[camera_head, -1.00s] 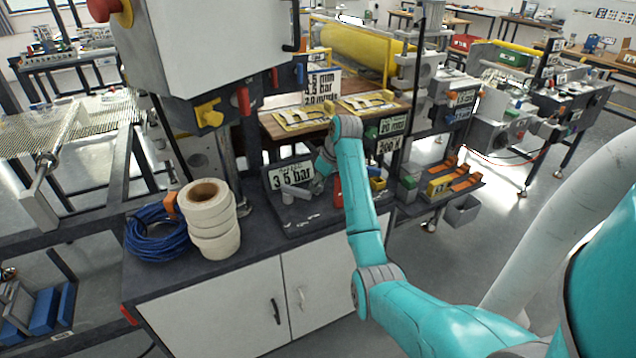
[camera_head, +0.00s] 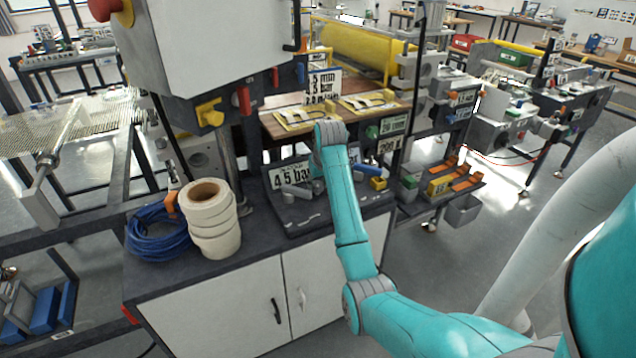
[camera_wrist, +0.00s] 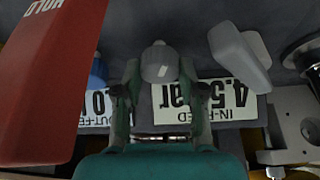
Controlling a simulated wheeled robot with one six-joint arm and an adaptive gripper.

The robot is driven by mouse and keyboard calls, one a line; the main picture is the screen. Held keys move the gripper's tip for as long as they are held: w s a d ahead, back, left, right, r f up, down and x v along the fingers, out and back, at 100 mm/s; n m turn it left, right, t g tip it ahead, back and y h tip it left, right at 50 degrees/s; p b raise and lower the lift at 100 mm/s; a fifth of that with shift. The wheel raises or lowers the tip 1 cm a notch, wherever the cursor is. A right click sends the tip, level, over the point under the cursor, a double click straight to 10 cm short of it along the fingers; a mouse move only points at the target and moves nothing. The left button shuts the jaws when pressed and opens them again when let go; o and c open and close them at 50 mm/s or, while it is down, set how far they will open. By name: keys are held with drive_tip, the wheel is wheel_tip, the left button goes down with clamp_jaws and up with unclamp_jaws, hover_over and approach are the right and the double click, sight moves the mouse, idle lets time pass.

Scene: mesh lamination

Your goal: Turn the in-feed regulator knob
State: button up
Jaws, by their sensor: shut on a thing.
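The in-feed regulator knob (camera_wrist: 160,60) is a grey, rounded knob, seen from above in the wrist view. My gripper (camera_wrist: 160,76) has a finger on each side of it and is shut on it. The in-feed sign (camera_wrist: 178,112) by the knob appears upside down in the wrist view and reads 4.5 bar. The same sign (camera_head: 291,176) reads 4.5 bar in the head view. There my arm covers the gripper, and I cannot make out the knob.
A red part with white lettering (camera_wrist: 50,80) stands close on the left in the wrist view. A blue knob (camera_wrist: 97,75) and the out-feed sign (camera_wrist: 95,108) are beside my gripper. A grey part (camera_wrist: 240,55) stands right. White rolls (camera_head: 212,220) and blue cable (camera_head: 158,235) lie on the bench.

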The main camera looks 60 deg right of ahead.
idle(0.4)
drive_tip(key=o, duration=1.1)
drive_tip(key=shift+o, duration=0.2)
drive_tip(key=shift+r, duration=0.1)
drive_tip(key=v, duration=0.7)
drive_tip(key=shift+a, duration=0.1)
